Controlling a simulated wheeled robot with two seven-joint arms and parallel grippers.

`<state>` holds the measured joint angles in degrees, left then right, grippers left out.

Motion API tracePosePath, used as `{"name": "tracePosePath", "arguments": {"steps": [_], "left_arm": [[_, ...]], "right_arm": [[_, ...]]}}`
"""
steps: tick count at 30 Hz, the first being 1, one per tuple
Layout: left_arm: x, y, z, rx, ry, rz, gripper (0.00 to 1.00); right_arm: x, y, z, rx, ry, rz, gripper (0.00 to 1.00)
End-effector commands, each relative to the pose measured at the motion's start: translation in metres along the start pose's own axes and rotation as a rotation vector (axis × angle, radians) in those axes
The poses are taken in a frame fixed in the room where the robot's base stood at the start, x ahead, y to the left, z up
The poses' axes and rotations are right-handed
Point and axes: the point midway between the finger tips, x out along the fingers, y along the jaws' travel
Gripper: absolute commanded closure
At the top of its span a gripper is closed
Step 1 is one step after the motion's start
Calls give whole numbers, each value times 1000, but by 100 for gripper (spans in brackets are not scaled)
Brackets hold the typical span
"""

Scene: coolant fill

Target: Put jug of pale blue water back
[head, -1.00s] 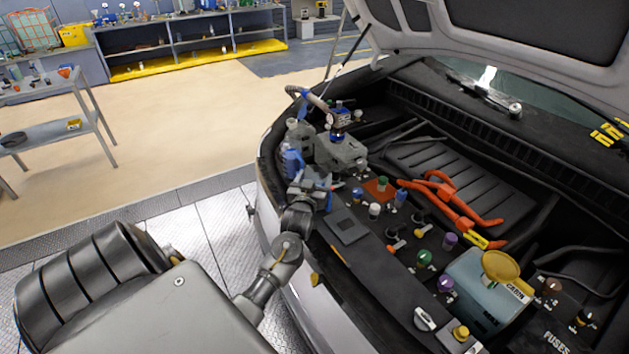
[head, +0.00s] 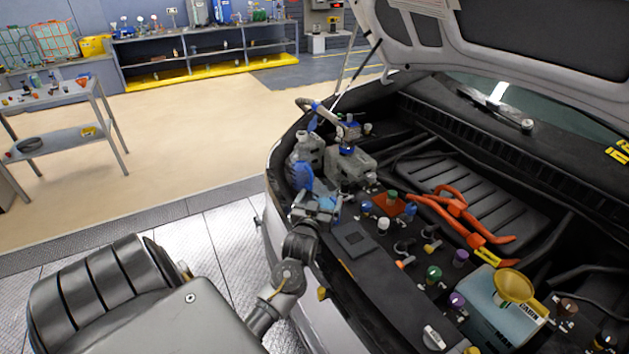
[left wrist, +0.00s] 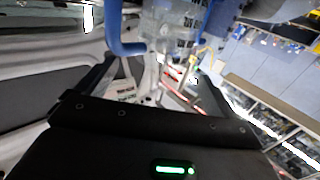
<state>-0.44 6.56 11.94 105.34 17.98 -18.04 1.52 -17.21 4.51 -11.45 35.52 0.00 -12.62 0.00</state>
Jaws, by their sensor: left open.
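The jug of pale blue water shows in the left wrist view (left wrist: 172,28) as a clear body with dark markings and blue handle parts at its sides. In the head view, a pale blue patch (head: 327,202) and a blue part (head: 303,173) show at the car's front left corner, partly hidden by my gripper. My left gripper (head: 316,207) is open there. In the left wrist view its two fingers stand apart, with the jug beyond and between them. I cannot tell whether they touch it. My right gripper is not in view.
The open engine bay holds grey reservoirs (head: 350,160), several coloured caps, orange cables (head: 450,210) and a pale blue tank with a yellow funnel (head: 514,286). The raised hood (head: 540,50) hangs above. A grey cart (head: 65,135) stands left, with clear floor between.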

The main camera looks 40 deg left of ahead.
Motion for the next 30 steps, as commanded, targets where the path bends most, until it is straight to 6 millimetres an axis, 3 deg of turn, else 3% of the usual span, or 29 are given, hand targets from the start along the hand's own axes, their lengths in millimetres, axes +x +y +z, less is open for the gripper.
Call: {"name": "tracePosePath", "arguments": {"steps": [6, 12, 30], "left_arm": [[-47, 0, 3, -2, -2, 0, 7], [-71, 0, 1, -1, 0, 0, 7], [-77, 0, 0, 0, 0, -1, 7]], "right_arm": [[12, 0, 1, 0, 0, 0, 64], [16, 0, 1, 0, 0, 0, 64], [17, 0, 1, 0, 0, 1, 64]]}}
